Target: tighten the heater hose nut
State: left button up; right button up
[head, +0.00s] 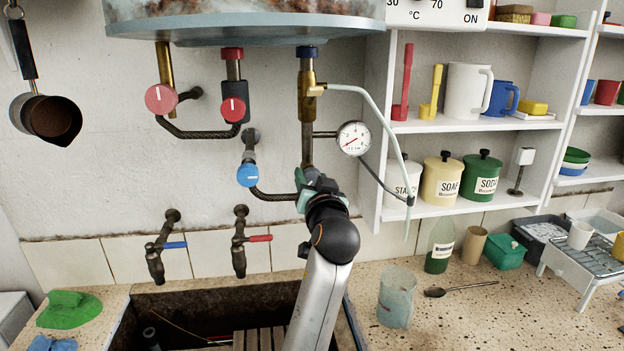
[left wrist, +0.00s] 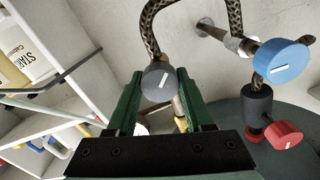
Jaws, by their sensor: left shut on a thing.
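The heater hose nut is a round grey cap with a white mark (left wrist: 158,82) in the left wrist view, at the end of a braided hose (left wrist: 150,28). My left gripper (left wrist: 160,74) has its green fingers on both sides of it and is shut on it. In the head view my left gripper (head: 312,180) is at the lower end of the brass pipe (head: 307,130) under the heater tank (head: 240,28). My right gripper is not in view.
A pressure gauge (head: 353,138) and a thin pale tube (head: 385,130) are close to the right of the gripper. Red knobs (head: 160,98) are to the left. Two taps (head: 240,245) hang over the stone trough. Shelves (head: 430,125) with jugs and canisters stand to the right.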

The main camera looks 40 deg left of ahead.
pick_arm(q)
grip_shut()
jog(key=shift+m, duration=0.4)
jog(key=m, duration=1.2)
jog(key=shift+m, duration=0.4)
jog(key=m, duration=0.3)
jog(key=shift+m, duration=0.3)
jog(key=m, duration=0.3)
jog(key=shift+m, duration=0.3)
jog(key=m, duration=0.6)
jog(key=shift+f, duration=0.1)
jog(key=shift+m, duration=0.3)
